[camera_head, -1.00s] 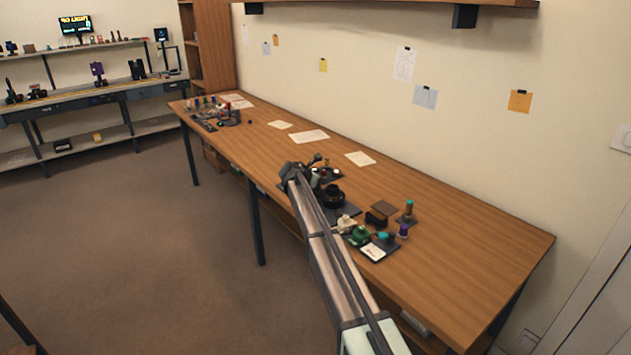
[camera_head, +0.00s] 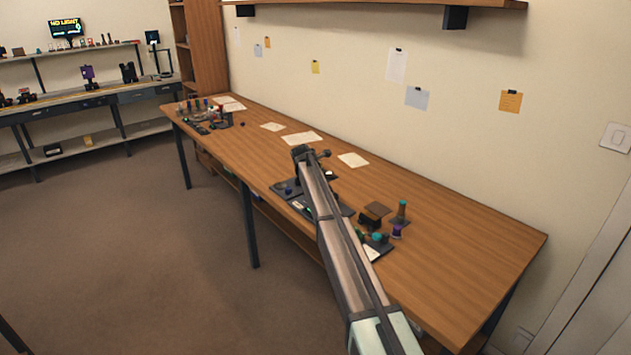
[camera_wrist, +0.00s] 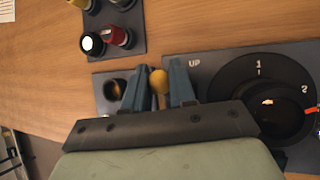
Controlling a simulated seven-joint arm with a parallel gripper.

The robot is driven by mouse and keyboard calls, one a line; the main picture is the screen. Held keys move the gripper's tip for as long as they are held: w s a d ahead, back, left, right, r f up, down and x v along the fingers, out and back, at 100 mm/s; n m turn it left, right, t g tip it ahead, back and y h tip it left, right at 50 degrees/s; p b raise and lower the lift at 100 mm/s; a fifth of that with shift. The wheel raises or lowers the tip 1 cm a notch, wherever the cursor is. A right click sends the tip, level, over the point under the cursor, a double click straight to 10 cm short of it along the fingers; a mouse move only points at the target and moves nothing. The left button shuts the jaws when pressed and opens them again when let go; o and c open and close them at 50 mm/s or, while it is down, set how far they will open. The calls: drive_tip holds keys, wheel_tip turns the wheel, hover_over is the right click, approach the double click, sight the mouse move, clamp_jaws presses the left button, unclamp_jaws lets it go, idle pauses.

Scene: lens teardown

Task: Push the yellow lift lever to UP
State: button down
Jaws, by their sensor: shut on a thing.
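The yellow lift lever (camera_wrist: 158,80) shows its rounded knob in the wrist view, between the two blue fingers of my gripper (camera_wrist: 160,88). My gripper is shut on it. The lower part of the lever is hidden by the fingers and gripper body. The white "UP" label (camera_wrist: 194,63) lies on the dark panel just right of the right finger. In the head view my gripper (camera_head: 304,152) is over the dark plates at mid-bench, and the lever cannot be made out there.
A black dial (camera_wrist: 272,105) with numbers sits right of the gripper. A dark plate (camera_wrist: 113,45) with red, black and yellow capped parts lies above left. A round dark socket (camera_wrist: 115,89) is left of the fingers. Bare wood bench (camera_head: 450,225) lies to the right.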

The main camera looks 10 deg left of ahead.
drive_tip(key=c, duration=1)
unclamp_jaws()
drive_tip(key=shift+o, duration=0.2)
drive_tip(key=v, duration=1.3)
drive_tip(key=shift+s+r, duration=0.25)
drive_tip(key=shift+r, duration=0.1)
